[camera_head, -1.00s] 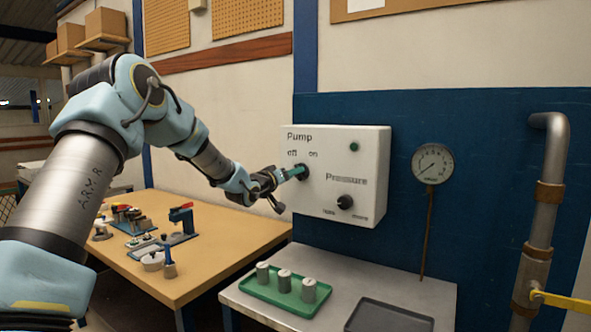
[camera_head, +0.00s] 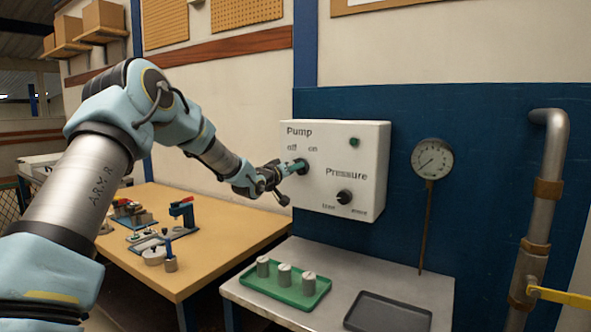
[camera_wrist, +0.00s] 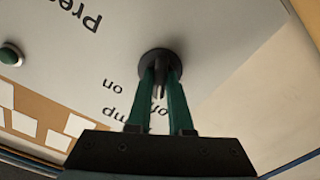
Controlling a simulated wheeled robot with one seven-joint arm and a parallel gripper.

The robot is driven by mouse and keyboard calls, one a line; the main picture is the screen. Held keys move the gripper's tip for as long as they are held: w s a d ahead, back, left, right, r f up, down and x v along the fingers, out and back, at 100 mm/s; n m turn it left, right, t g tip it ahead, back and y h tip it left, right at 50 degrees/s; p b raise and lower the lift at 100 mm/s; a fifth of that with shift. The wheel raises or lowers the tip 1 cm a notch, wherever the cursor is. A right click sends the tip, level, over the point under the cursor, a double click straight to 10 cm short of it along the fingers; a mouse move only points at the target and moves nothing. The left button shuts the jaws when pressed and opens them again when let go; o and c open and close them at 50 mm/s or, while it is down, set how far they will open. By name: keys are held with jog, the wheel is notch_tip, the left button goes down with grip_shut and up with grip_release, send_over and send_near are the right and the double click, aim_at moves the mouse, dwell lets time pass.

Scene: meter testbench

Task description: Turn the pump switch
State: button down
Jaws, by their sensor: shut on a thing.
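The white control box (camera_head: 334,170) is fixed to the blue wall panel. Its pump switch (camera_head: 304,167) is a dark round knob under the "off" and "on" labels, partly hidden by my gripper. My gripper (camera_head: 296,167) reaches it from the left, with its green fingertips at the knob. In the wrist view, the two green fingers of my gripper (camera_wrist: 161,80) are shut on the pump switch (camera_wrist: 157,57), one on each side. The view is turned, so the labels look upside down. I cannot tell which label the switch points to.
The box carries a green lamp (camera_head: 354,142) and a pressure knob (camera_head: 344,197). A gauge (camera_head: 432,159) hangs at right, near a metal pipe (camera_head: 551,190). Below are a green tray (camera_head: 297,300) with cylinders and a dark tray (camera_head: 388,315). A wooden table (camera_head: 190,279) stands at left.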

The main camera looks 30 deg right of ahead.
jog(key=shift+f+b, duration=0.1)
jog(key=shift+b, duration=0.35)
jog(key=shift+s+m+b, duration=0.1)
jog(key=shift+m+b, duration=5.8)
jog(key=shift+b, duration=0.4)
jog(key=c, duration=0.8)
grip_release()
